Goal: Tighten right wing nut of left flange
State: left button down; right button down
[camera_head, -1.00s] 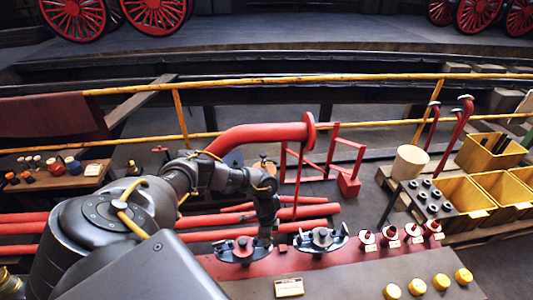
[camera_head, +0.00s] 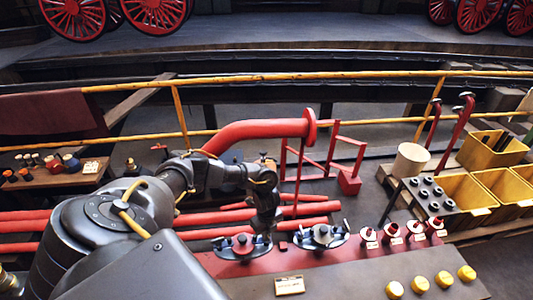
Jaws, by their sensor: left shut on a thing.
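The left flange (camera_head: 241,247) is a dark oval plate with a red hub in its middle, on the red front strip of the bench. My left gripper (camera_head: 264,234) points down at the right end of this flange and is shut there on the right wing nut. The jaws and wrist hide most of that wing nut. The flange's left end shows beside the hub. My right gripper is out of view.
A red bent pipe (camera_head: 258,132) rises behind my arm, with red pipes (camera_head: 25,228) lying lower. Small red-and-white knobs (camera_head: 391,230) and yellow buttons (camera_head: 419,284) lie to the right. Yellow bins (camera_head: 463,190) and a rack of dark sockets (camera_head: 432,198) stand further right.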

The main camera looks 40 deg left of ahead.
pick_arm(q)
jog(key=m+b, duration=0.2)
jog(key=m, duration=0.3)
jog(key=shift+m, duration=0.3)
dwell(0.4)
jog(key=c, duration=1.6)
grip_release()
jog(key=shift+o, duration=0.2)
notch_tip(320, 180, up, 11)
jog(key=shift+f, duration=0.1)
